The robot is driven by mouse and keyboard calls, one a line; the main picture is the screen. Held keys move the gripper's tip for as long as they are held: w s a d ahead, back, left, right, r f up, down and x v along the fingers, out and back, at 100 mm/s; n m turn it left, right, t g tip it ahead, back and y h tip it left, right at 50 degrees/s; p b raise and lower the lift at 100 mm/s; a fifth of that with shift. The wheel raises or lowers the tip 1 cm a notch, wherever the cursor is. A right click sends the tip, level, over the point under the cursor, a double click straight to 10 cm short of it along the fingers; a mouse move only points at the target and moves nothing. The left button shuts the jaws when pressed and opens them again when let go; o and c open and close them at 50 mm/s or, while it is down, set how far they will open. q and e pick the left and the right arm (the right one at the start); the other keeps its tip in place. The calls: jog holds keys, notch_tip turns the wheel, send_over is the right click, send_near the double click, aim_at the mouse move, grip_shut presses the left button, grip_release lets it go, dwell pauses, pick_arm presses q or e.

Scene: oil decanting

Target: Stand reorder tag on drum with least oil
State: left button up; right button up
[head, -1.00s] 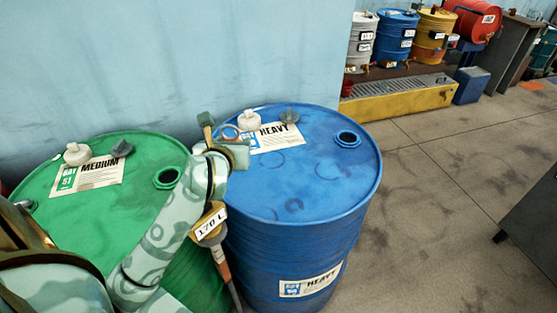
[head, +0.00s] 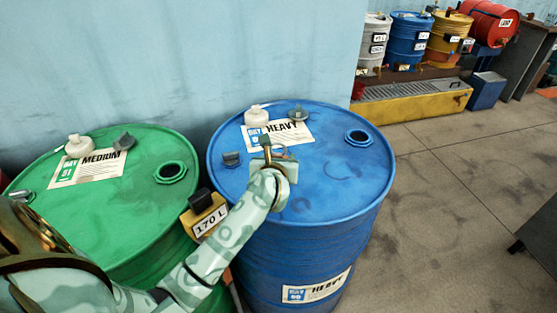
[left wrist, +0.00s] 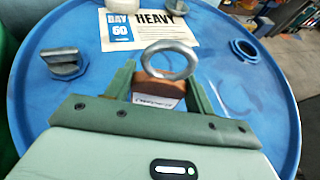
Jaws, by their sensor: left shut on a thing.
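My left gripper (head: 275,163) is over the near-middle of the lid of the blue HEAVY drum (head: 340,185). In the left wrist view its jaws (left wrist: 158,92) are shut on a small brown tag (left wrist: 158,85) with a metal ring and a white label, probably the reorder tag. The ring stands up; whether the tag touches the lid I cannot tell. The green MEDIUM drum (head: 135,205) stands to the left. A yellow gauge (head: 207,212) reading 170 L is between the two drums. My right gripper is not in view.
The blue lid carries a paper label (head: 284,134), a white cap (head: 256,115), grey fittings (head: 231,159) and an open bung hole (head: 357,136).

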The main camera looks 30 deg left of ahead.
pick_arm(q)
jog(key=o, duration=1)
jog(key=shift+f, duration=0.1)
jog(key=shift+s+r, duration=0.1)
jog(key=shift+r, duration=0.2)
jog(key=p+v, duration=0.2)
jog(key=v, duration=0.9)
jog(key=shift+s+d+p, duration=0.25)
jog(key=shift+s+p, duration=0.1)
